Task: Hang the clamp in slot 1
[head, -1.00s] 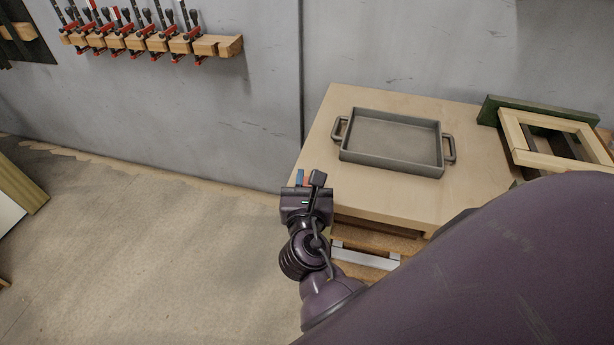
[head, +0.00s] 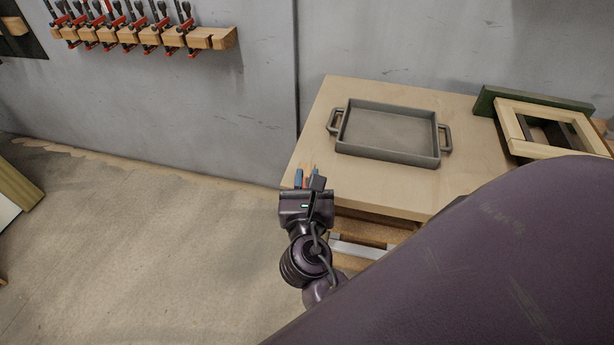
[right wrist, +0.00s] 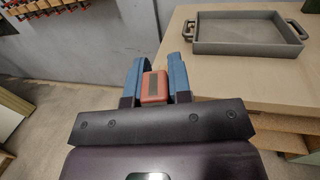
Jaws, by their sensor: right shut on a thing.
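My right gripper (head: 307,180) is in the middle of the head view, in front of the table's left front corner. It is shut on a red-orange block-shaped part (right wrist: 155,87), which shows between its blue fingers (right wrist: 134,78) in the right wrist view. This part looks like a piece of the clamp; the rest of it is mostly hidden by the gripper. A wooden clamp rack (head: 222,38) is fixed to the wall at the upper left, with several red and black clamps (head: 125,30) hanging on it. I cannot tell which slot is slot 1. My left gripper is not in view.
A wooden table (head: 315,120) carries a grey tray with two handles (head: 388,153). Light and green wooden frames (head: 510,125) lie at its right end. The floor (head: 150,260) between me and the rack is clear. My own arm covers the lower right.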

